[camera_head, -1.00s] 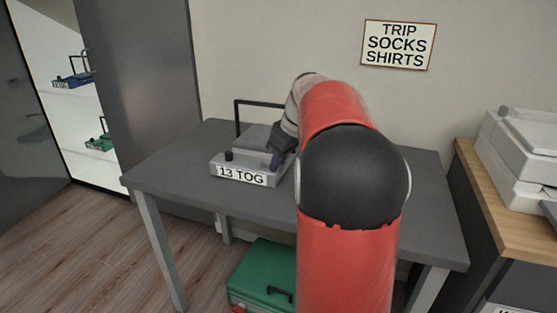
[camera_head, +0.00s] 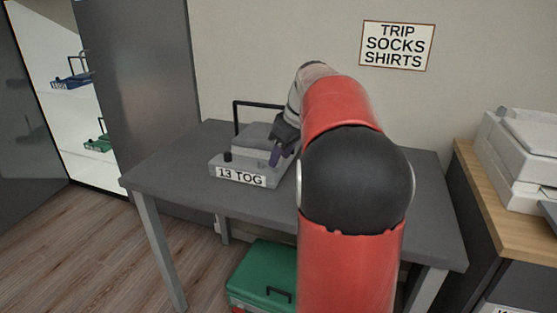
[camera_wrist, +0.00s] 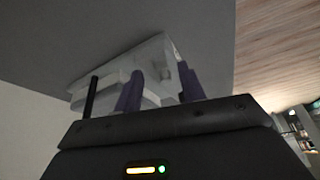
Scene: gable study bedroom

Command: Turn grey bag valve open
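The grey bag (camera_head: 262,138) lies on the dark grey table (camera_head: 350,203), with a "13 TOG" label on its front and a black handle frame behind. A small dark knob (camera_head: 228,156) stands on its front left; I cannot tell if it is the valve. My gripper (camera_head: 278,154) is at the bag's right side. In the wrist view, the dark purple fingers of my gripper (camera_wrist: 160,88) are apart, with the pale bag (camera_wrist: 152,60) beyond and between them. Contact is unclear, and nothing is visibly clamped. My arm hides the right of the bag.
A green case (camera_head: 262,276) sits under the table. A printer-like machine (camera_head: 520,150) stands on a wooden-topped cabinet at right. A lit shelf at left holds a blue item (camera_head: 72,78) and a green item (camera_head: 100,143). The table's left part is clear.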

